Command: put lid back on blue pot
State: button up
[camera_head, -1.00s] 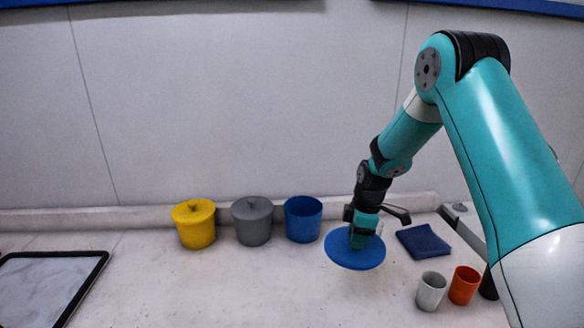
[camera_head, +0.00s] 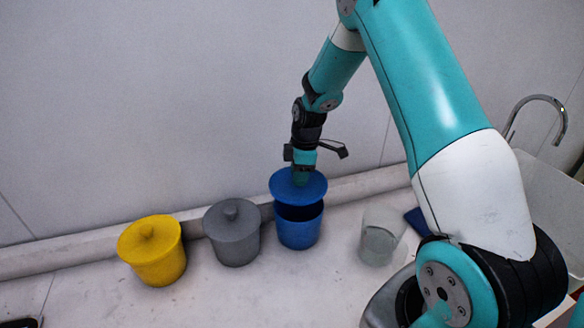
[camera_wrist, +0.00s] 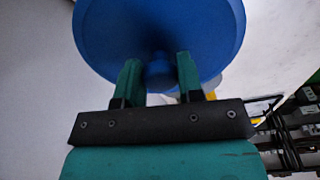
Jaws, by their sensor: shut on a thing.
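The open blue pot (camera_head: 299,232) stands on the counter to the right of the grey pot. The round blue lid (camera_head: 284,186) is above the pot's mouth, with a dark gap showing between lid and rim. My gripper (camera_head: 300,178) is shut on the lid's knob and holds it from above. In the wrist view the lid (camera_wrist: 110,35) fills the top of the picture, and the two fingers of my gripper (camera_wrist: 160,72) are on either side of its knob (camera_wrist: 160,70). The wrist view does not show the pot clearly.
The lidded grey pot (camera_head: 232,240) and lidded yellow pot (camera_head: 155,262) stand to the left. A pale translucent cup (camera_head: 379,240) stands to the right, near a blue cloth (camera_head: 417,222). A sink with a curved tap (camera_head: 540,98) is at the far right. The wall is close behind.

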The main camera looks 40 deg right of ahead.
jog(key=shift+f+b, duration=2.15)
jog(key=shift+f, duration=1)
jog(key=shift+s+f, duration=0.1)
jog(key=o, duration=1.5)
jog(key=shift+r+p, duration=2.25)
jog(key=shift+r, duration=1.3)
